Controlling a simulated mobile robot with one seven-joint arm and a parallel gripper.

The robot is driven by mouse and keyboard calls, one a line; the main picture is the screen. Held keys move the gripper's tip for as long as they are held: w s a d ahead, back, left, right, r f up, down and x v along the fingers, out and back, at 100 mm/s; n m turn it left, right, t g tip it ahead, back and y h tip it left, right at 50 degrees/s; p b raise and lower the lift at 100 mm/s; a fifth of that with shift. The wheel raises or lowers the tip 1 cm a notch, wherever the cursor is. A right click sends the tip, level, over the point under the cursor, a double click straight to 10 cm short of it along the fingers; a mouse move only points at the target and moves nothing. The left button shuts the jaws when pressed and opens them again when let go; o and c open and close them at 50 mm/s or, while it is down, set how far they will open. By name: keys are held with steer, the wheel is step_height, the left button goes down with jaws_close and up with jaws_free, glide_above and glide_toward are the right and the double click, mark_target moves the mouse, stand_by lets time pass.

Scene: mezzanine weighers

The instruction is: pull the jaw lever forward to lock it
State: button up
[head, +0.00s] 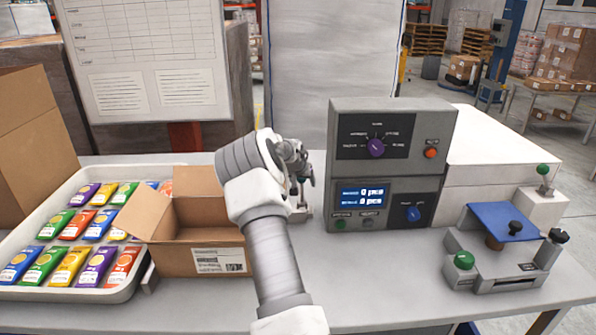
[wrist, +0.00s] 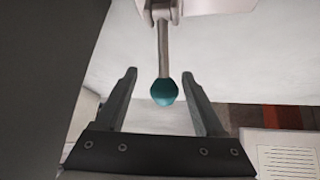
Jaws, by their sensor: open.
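A thin grey lever with a teal ball knob (wrist: 163,92), which looks like the jaw lever, shows in the wrist view. Its rod runs from a pale mount at the top of that picture. My gripper (wrist: 160,76) is open, with one finger on each side of the knob and visible gaps on both sides. Neither finger appears to touch it. In the head view my gripper (head: 304,179) is left of the grey control box, and my arm hides most of the lever and its mount.
The grey control box (head: 390,115) stands right of my gripper. An open carton (head: 205,248) is close on the left, beside a tray (head: 137,281) of coloured packets. A fixture with a blue plate (head: 503,221) is at the right. The front table strip is mostly clear.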

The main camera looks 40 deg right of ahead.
steer(key=v, duration=1.6)
steer(key=shift+r, duration=0.15)
